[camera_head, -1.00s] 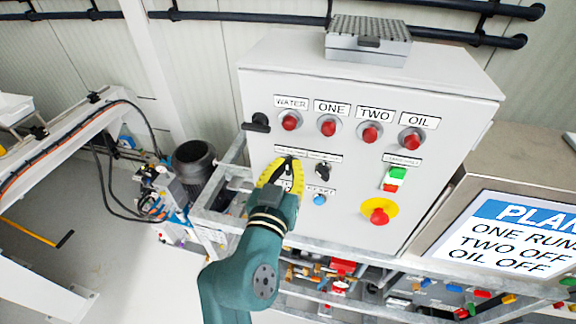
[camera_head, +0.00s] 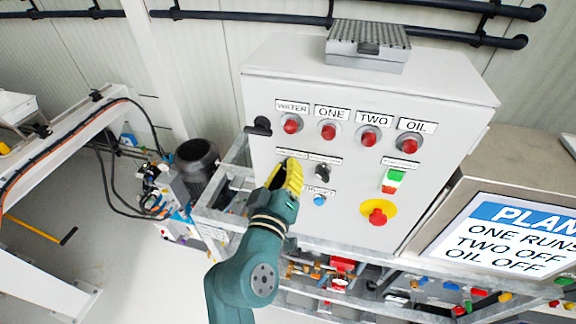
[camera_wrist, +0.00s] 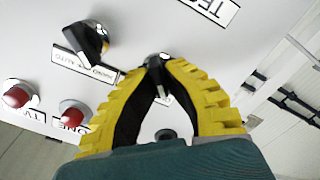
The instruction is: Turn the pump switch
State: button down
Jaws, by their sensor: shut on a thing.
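My gripper (camera_head: 291,168) is at the left rotary switch of the grey control panel (camera_head: 345,110), below the red lamps. In the wrist view its yellow fingers close on the black switch knob (camera_wrist: 156,62), which shows between the tips. The head view hides this knob behind the fingers. A second black rotary switch (camera_head: 322,174) sits just to the right, free of my gripper. It also shows in the wrist view (camera_wrist: 88,42), with a HAND OFF AUTO type label (camera_wrist: 90,66) beside it.
Red lamps sit under the labels WATER, ONE, TWO and OIL (camera_head: 409,142). A blue button (camera_head: 320,200), green and red buttons (camera_head: 392,181) and a red emergency stop (camera_head: 378,216) share the panel. A sign (camera_head: 510,235) at right reads ONE RUNS, TWO OFF, OIL OFF.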

jog(key=shift+f+n, duration=0.15)
jog(key=shift+n, duration=0.15)
jog(key=c, duration=1.1)
grip_release()
jog(key=shift+c, duration=0.2)
jog(key=v, duration=1.2)
